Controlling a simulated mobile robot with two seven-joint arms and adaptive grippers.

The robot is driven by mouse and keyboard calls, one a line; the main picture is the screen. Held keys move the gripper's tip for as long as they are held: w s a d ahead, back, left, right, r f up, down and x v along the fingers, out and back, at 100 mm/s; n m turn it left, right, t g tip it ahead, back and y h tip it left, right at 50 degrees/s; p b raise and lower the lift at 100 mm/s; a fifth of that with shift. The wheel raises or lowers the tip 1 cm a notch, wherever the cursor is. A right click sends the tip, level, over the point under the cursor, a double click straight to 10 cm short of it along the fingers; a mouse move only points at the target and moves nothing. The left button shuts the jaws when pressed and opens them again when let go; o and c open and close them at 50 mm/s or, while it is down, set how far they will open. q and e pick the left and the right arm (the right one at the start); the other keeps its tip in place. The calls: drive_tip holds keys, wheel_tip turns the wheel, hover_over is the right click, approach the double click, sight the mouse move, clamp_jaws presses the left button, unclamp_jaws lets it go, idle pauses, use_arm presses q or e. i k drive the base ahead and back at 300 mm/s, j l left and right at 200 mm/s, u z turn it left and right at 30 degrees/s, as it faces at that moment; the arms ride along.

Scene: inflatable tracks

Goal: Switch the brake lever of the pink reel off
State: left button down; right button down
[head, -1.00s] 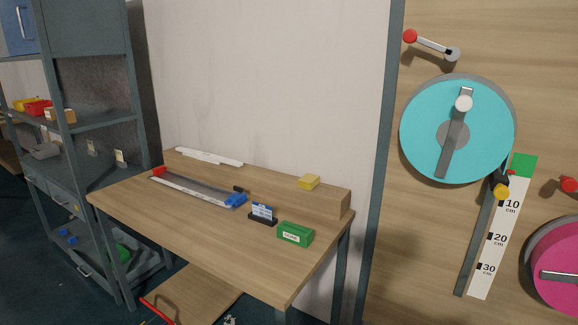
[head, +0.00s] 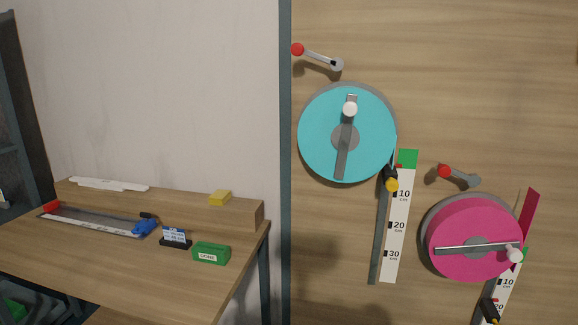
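The pink reel (head: 470,232) is mounted on the wooden wall panel at the lower right of the head view. A grey crank bar with a pale knob (head: 515,255) lies nearly level across its face. Just above the reel is a short grey lever with a red knob (head: 444,171); the red end points up and left, and the grey pivot end (head: 474,181) is at the right. This looks like the pink reel's brake lever. Neither of my grippers is in view.
A cyan reel (head: 325,145) with its own red-knobbed lever (head: 320,57) is up and left of the pink one. A scale strip (head: 395,240) hangs beneath it. A wooden table (head: 120,270) with a green box (head: 211,253) stands left, beyond a grey post (head: 286,150).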

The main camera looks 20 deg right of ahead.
sight(443, 171)
drive_tip(key=z, duration=1.55)
